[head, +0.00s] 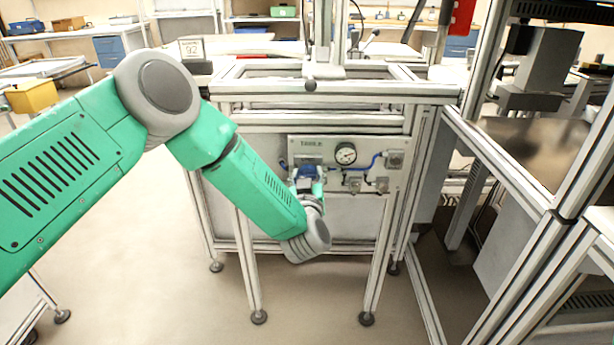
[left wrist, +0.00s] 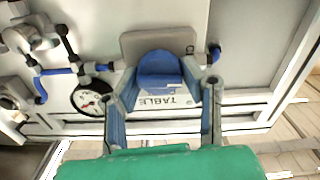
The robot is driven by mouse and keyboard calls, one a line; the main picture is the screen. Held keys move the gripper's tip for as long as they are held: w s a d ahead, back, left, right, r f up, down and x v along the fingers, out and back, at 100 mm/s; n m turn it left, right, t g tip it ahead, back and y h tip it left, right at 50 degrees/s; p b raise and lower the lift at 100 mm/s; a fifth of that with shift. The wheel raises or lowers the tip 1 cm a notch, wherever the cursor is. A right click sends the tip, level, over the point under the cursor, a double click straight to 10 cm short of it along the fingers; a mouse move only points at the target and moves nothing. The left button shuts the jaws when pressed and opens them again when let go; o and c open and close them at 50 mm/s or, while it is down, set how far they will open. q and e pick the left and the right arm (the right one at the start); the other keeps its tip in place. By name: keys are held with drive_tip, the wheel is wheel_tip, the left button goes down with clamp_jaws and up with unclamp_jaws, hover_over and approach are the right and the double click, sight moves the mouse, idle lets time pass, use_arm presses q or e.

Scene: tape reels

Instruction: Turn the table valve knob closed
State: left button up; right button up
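The valve panel (head: 300,143) labelled TABLE is on the front of the aluminium-framed table. In the left wrist view it shows upside down, with the blue valve knob (left wrist: 160,66) on a grey plate (left wrist: 130,45). My left gripper (left wrist: 162,85) reaches to the knob, its two fingers spread apart on either side of it; I cannot tell if they touch it. In the head view my left gripper (head: 308,182) is in front of the panel's left part and partly hides the knob. My right gripper is not in view.
A round pressure gauge (head: 346,153), which also shows in the left wrist view (left wrist: 90,98), sits right of the knob in the head view. Blue tubing and metal fittings (head: 382,184) are beside it. A framed machine stands close on the right. The floor in front is clear.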

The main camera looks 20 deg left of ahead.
use_arm(q)
drive_tip(key=shift+d, duration=0.1)
drive_tip(key=shift+n, duration=0.4)
drive_tip(key=o, duration=1.1)
drive_tip(key=shift+s, duration=0.1)
drive_tip(key=shift+o, duration=0.2)
drive_tip(key=shift+s, duration=0.1)
drive_tip(key=v, duration=1.1)
drive_tip(key=shift+s, duration=0.35)
drive_tip(key=shift+d, duration=0.15)
